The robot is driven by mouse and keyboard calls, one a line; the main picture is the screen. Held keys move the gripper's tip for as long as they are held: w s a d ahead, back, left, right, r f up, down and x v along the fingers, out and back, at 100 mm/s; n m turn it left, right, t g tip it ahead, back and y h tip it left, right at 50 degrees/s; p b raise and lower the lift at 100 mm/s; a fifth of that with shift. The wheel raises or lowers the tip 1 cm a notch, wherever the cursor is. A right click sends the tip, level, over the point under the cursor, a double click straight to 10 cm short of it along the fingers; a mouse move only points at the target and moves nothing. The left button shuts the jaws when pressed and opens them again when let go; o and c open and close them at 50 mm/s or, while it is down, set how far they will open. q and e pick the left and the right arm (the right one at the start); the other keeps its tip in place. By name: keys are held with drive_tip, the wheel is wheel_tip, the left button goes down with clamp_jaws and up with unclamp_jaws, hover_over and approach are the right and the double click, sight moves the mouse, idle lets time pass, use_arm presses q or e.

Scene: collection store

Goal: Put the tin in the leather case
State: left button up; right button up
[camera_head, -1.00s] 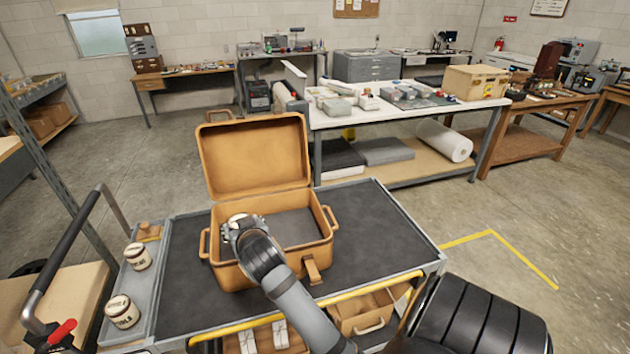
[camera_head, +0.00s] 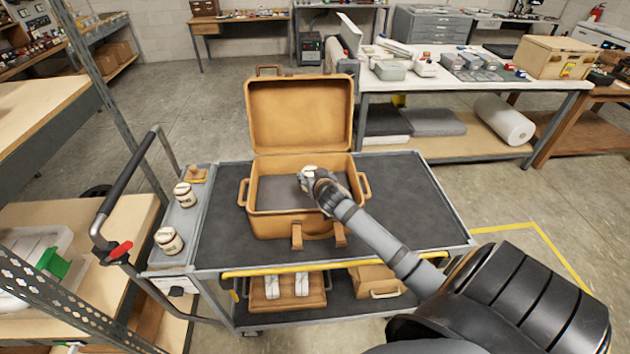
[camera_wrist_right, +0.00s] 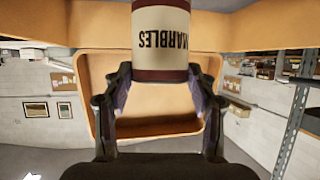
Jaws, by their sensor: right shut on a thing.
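The open leather case (camera_head: 253,222) is tan and stands on the cart top, its lid (camera_head: 300,115) raised at the back. My right gripper (camera_head: 312,178) is over the case opening, right of its middle. It is shut on a tin (camera_wrist_right: 163,42), cream with a dark red band and the word MARBLES, which shows upside down in the right wrist view. In the head view the gripper mostly hides this tin. How deep it sits relative to the case rim I cannot tell. The case lid fills the background between the fingers (camera_wrist_right: 160,80). My left gripper is not in view.
Two similar tins (camera_head: 185,195) (camera_head: 169,240) stand on the cart's left side tray. The dark cart top (camera_head: 420,200) is clear around the case. A black push handle (camera_head: 130,175) rises at left. A white-topped bench (camera_head: 460,85) stands behind at right.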

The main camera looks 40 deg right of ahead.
drive_tip(key=shift+w+d+f, duration=0.3)
drive_tip(key=shift+d+f, duration=0.25)
drive_tip(key=shift+f, duration=0.1)
drive_tip(key=shift+d+f+p, duration=0.15)
drive_tip(key=shift+f+p, duration=0.4)
drive_tip(key=shift+f, duration=1.25)
drive_tip(key=o, duration=1.4)
drive_tip(key=shift+f, duration=0.15)
drive_tip(key=shift+o, duration=0.2)
drive_tip(key=shift+r, duration=0.25)
drive_tip(key=v, duration=1.2)
drive_tip(key=shift+f+b, duration=0.15)
drive_tip(key=shift+b, duration=0.15)
